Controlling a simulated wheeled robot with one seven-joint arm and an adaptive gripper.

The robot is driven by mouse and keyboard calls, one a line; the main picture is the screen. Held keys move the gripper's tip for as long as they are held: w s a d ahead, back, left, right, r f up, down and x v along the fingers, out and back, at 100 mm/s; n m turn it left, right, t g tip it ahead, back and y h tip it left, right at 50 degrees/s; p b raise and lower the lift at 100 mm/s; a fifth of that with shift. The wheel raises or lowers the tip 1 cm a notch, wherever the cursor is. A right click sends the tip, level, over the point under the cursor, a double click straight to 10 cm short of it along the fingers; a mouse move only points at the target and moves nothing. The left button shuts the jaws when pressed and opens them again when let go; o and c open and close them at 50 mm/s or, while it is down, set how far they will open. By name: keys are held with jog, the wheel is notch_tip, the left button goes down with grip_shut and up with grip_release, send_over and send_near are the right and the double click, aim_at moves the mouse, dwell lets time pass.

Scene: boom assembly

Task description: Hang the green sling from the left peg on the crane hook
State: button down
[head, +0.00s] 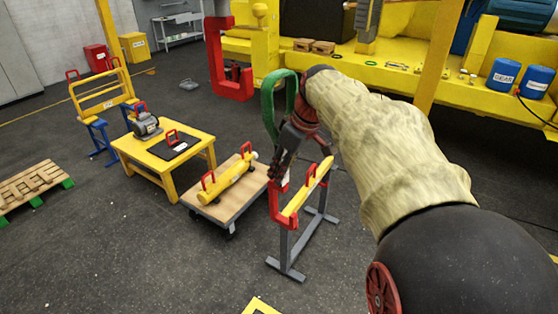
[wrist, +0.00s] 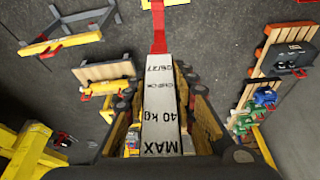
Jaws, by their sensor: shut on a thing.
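The green sling (head: 267,105) shows as an upright green loop in the head view. A grey tag reading "MAX 40 kg" (wrist: 160,115) lies between the fingers of my gripper (wrist: 162,95) in the wrist view, with a red end piece (wrist: 158,30) beyond it. In the head view my gripper (head: 283,150) points down, shut on the sling below its loop. A red hook-shaped piece (head: 275,205) shows below the fingers. The red crane hook (head: 217,60) is left of the loop, with a visible gap; their depth difference is hard to tell.
A stand with a yellow beam (head: 296,203) is below my gripper. A wooden cart (head: 229,205) with a yellow cylinder and a yellow table (head: 196,137) are to the left. A yellow machine bench (head: 400,72) with blue drums runs behind. Floor is open at front left.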

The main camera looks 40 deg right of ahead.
jog(key=s+a+r+n+y, duration=0.1)
jog(key=s+a+r+n, duration=0.2)
jog(key=r+n, duration=0.1)
jog(key=shift+w+a+p, duration=2.15)
jog(key=shift+w+p, duration=0.45)
jog(key=shift+w, duration=2.2)
jog(key=shift+y, duration=0.3)
jog(key=shift+s+d+b+x, duration=0.1)
jog(key=shift+b+x, duration=0.55)
jog(key=shift+x, duration=0.3)
jog(key=shift+s+d+b+x, duration=0.15)
jog(key=shift+b+x, duration=0.45)
jog(key=shift+x, duration=0.3)
jog(key=shift+s+d+b+x, duration=0.1)
jog(key=shift+b+x, duration=0.55)
jog(key=shift+x, duration=0.3)
jog(key=shift+f, duration=0.2)
jog(key=shift+w, duration=0.1)
jog(key=c, duration=1.4)
grip_release()
